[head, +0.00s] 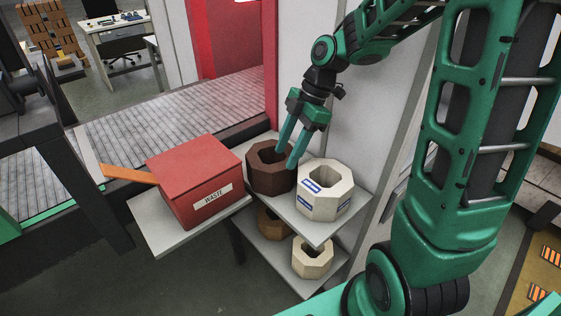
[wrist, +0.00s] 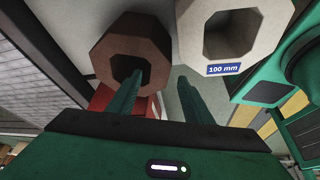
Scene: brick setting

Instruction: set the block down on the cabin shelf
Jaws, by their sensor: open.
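A brown eight-sided hollow block (head: 262,180) stands upright on the upper grey shelf (head: 308,229). A cream hollow block with blue labels (head: 333,205) stands to its right on the same shelf. My gripper (head: 289,158) is open at the right side of the brown block. In the wrist view, the brown block (wrist: 112,45) is upper left and the cream block (wrist: 228,55), labelled "100 mm", is upper right. There, one finger of my gripper (wrist: 159,77) overlaps the brown block's hole; the other shows in the gap between blocks. I cannot tell whether either finger touches a block.
A red box marked WASTE (head: 192,185) sits left on a grey ledge (head: 152,228), with an orange strip (head: 128,174) sticking out. A lower shelf holds another brown block (head: 271,223) and a cream block (head: 312,260). A pale wall panel (head: 352,125) rises behind the shelf.

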